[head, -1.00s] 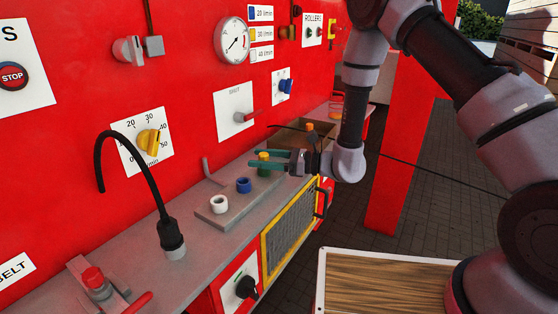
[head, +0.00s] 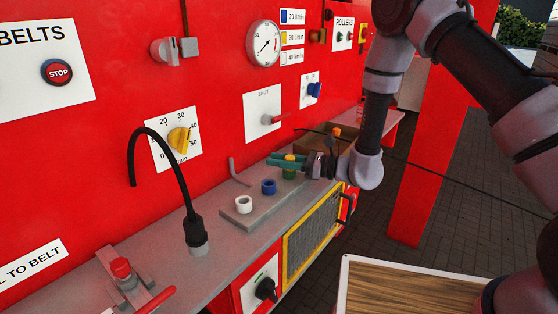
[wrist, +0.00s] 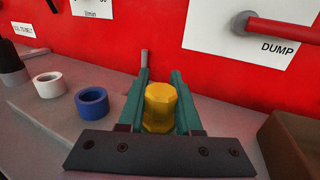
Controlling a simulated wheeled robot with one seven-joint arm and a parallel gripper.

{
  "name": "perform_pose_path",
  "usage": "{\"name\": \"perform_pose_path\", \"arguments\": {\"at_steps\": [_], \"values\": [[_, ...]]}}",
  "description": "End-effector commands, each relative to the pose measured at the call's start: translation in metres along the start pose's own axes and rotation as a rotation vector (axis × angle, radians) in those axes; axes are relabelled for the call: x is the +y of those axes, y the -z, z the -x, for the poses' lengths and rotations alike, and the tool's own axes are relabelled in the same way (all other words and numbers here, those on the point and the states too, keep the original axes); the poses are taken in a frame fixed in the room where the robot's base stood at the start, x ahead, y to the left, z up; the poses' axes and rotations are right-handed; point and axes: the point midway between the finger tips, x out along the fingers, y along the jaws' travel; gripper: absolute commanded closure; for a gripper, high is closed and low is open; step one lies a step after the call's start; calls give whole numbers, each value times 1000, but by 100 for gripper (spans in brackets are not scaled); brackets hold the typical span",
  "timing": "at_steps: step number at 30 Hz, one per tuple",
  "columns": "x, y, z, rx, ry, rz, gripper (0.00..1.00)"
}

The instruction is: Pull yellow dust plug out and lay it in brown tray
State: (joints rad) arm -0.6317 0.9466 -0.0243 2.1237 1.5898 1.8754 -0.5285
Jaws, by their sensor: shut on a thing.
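The yellow dust plug (wrist: 161,108) stands upright between the green fingers of my gripper (wrist: 160,100) in the wrist view. My gripper is shut on it. The brown tray (wrist: 286,148) is to the right of the gripper in the wrist view, and partly hidden behind my wrist in the head view (head: 312,141).
A blue ring (head: 268,187) and a white ring (head: 243,204) sit on the same block. A black cable with a connector (head: 194,230) stands on the ledge to the left. The red panel (head: 225,70) with its knobs and levers rises close behind the gripper.

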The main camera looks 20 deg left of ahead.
Motion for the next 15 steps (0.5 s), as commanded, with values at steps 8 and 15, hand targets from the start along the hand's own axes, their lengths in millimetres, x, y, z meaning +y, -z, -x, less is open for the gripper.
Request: {"name": "perform_pose_path", "arguments": {"at_steps": [8, 15], "values": [[0, -6, 0, -1, 0, 1, 100], [0, -14, 0, -1, 0, 1, 100]]}}
